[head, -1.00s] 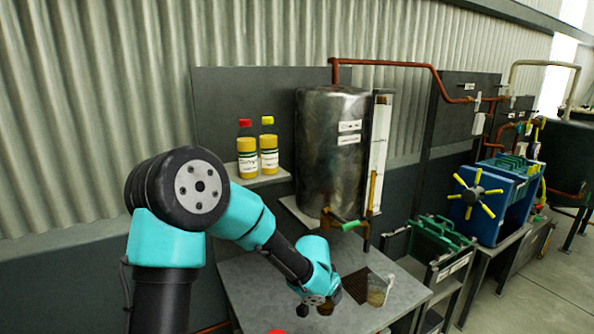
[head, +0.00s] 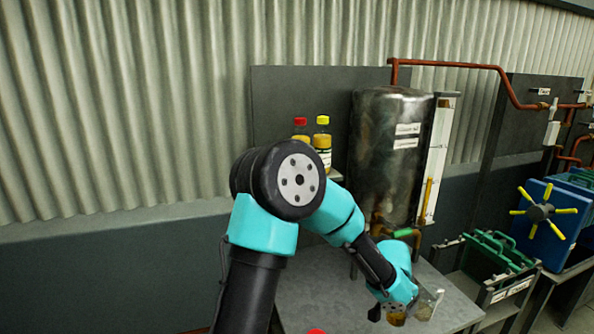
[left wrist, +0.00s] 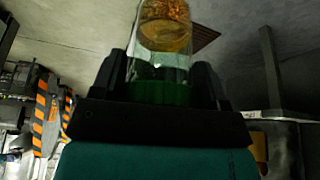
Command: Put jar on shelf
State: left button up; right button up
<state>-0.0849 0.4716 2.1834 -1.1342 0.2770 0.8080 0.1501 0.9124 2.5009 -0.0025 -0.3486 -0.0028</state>
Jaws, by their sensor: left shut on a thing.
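A clear glass jar with amber contents and a green lid shows in the left wrist view (left wrist: 163,35), lid end between the fingers. My left gripper (left wrist: 163,85) is shut on it. In the head view the left gripper (head: 396,308) is low over the grey table, with the clear glass (head: 428,304) at its right; the wrist hides part of this spot. The small shelf (head: 335,175) is on the dark panel left of the tank, partly hidden by my arm. It holds a red-capped bottle (head: 300,128) and a yellow-capped bottle (head: 322,145). My right gripper is not in view.
A metal tank (head: 388,155) with a tap stands right of the shelf, behind the table (head: 320,290). A green-handled crate (head: 495,255) and a blue press (head: 545,225) stand farther right. Copper pipe runs above.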

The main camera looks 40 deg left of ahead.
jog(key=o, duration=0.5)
pick_arm(q)
jog(key=w+a+r+n+y, duration=0.1)
jog(key=a+r+n, duration=0.1)
jog(key=a+r, duration=0.75)
jog(key=w+a+r+n+y, duration=0.1)
jog(key=a+r+n, duration=0.1)
jog(key=a+r, duration=0.75)
jog(key=s+a+r+n, duration=0.2)
jog(key=s+a+r, duration=1.1)
jog(key=a+r, duration=0.3)
jog(key=shift+s+a+r+n+y, duration=0.2)
jog(key=shift+r+n+y, duration=0.1)
jog(key=shift+r, duration=0.15)
